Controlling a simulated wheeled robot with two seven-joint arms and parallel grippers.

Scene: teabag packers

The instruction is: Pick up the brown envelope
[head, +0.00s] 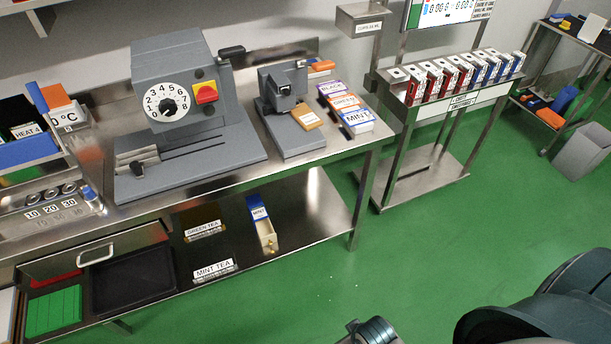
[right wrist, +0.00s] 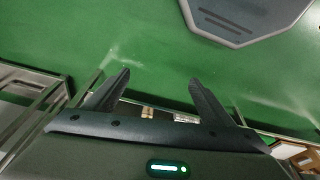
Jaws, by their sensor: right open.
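A small flat brown envelope (head: 306,117) lies on the base of the smaller grey press (head: 285,100), at the front right of its head, on the steel bench. It is not clearly seen in the right wrist view. My right gripper (right wrist: 160,76) shows in the right wrist view with its two dark fingers spread apart and nothing between them. It is over the green floor, away from the envelope. My left gripper is in neither view.
A large grey machine with a dial (head: 168,105) stands left of the press. Several tea boxes labelled black, green and mint (head: 345,110) lie to its right. A steel rack (head: 425,165) stands further right. Green floor (head: 440,250) is clear in front.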

